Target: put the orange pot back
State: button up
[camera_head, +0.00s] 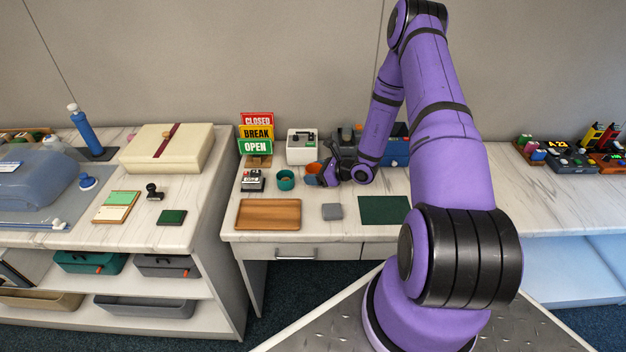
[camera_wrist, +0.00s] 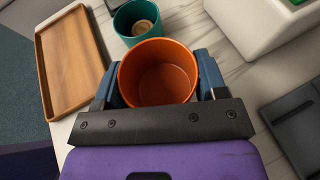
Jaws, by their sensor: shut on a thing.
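The orange pot (camera_wrist: 158,72) is a round, open, empty-looking cup. In the wrist view it sits between the two fingers of my gripper (camera_wrist: 160,84), which is shut on it. In the head view the orange pot (camera_head: 314,168) shows only partly beside my gripper (camera_head: 322,174), over the middle desk. A teal pot (camera_wrist: 137,20) with a round tan thing inside stands just beyond the orange one. The teal pot also shows in the head view (camera_head: 286,182), to the left of my gripper. I cannot tell whether the orange pot touches the desk.
A wooden tray (camera_head: 268,214), a grey block (camera_head: 332,211) and a green mat (camera_head: 384,210) lie along the desk front. A white box (camera_head: 301,146) and the sign stack (camera_head: 256,138) stand behind. A small black-and-white device (camera_head: 252,181) is left of the teal pot.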

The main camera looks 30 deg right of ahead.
jog(key=shift+w, duration=0.55)
jog(key=shift+f, duration=1.75)
jog(key=shift+f, duration=0.1)
jog(key=o, duration=0.9)
jog(key=shift+o, duration=0.2)
